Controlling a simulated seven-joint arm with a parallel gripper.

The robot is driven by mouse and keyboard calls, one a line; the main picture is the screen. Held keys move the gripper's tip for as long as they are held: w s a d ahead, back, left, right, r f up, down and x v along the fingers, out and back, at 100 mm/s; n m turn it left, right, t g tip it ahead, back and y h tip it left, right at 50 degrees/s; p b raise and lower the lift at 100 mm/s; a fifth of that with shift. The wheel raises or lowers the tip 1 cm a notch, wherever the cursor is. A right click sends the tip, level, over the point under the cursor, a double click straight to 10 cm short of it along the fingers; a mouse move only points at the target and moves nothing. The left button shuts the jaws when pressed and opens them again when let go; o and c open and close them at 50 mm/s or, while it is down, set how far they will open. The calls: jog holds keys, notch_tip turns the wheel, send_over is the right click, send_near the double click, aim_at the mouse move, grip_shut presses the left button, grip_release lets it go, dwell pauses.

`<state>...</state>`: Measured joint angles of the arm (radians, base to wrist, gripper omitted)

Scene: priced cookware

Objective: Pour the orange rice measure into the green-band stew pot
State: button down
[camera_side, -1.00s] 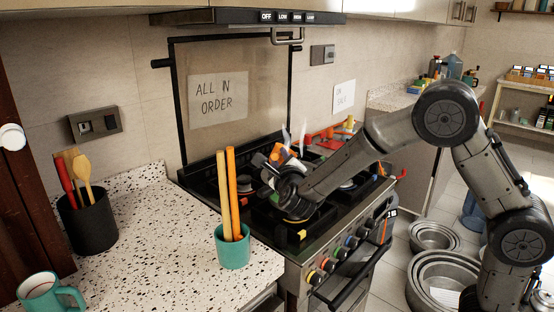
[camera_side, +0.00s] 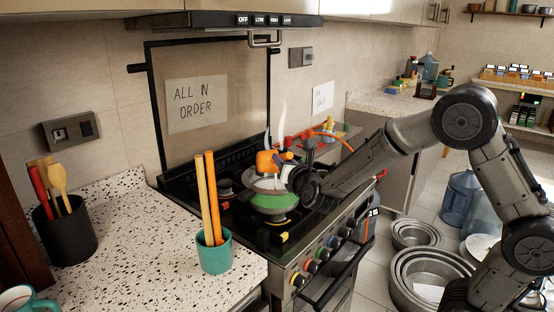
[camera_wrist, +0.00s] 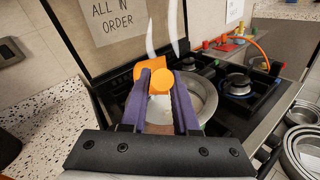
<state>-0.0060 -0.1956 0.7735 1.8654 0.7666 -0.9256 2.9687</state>
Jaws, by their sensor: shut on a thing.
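My gripper (camera_side: 290,174) is shut on the orange rice measure (camera_side: 267,160), which is above the green-band stew pot (camera_side: 274,203) on the stove. In the wrist view, the orange measure (camera_wrist: 147,70) shows at the tips of my purple fingers (camera_wrist: 161,88), with a round orange end between them. The measure looks tilted; its mouth and contents are hidden. The pot's grey rim and inside (camera_wrist: 206,94) show behind and right of the fingers. The green band shows in the side view. I cannot tell whether rice is falling.
White wisps rise above the pot. A teal cup (camera_side: 215,255) with two tall sticks stands on the speckled counter left of the stove. A black utensil holder (camera_side: 65,230) is farther left. An orange hose (camera_wrist: 262,48) lies behind the burners. Nested grey pans (camera_side: 430,280) are on the floor.

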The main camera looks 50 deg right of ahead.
aim_at(270, 157)
jog(key=shift+s+d+r+m, duration=0.1)
jog(key=shift+s+d+m, duration=0.2)
jog(key=shift+m, duration=0.3)
jog(key=shift+d+m, duration=0.2)
jog(key=shift+m, duration=0.1)
dwell(1.6)
jog(key=shift+w+a+n, duration=0.15)
jog(key=shift+a+n, duration=0.15)
jog(key=shift+n, duration=0.1)
jog(key=w+a+n+h, duration=0.1)
jog(key=w+a+n, duration=0.1)
jog(key=n, duration=0.7)
jog(key=w+a+n+h, duration=0.1)
jog(key=a+n, duration=0.3)
jog(key=n, duration=0.5)
jog(key=shift+w+a+r+g, duration=0.2)
jog(key=shift+w+a+g, duration=0.1)
jog(key=shift+w, duration=0.45)
jog(key=shift+d, duration=0.2)
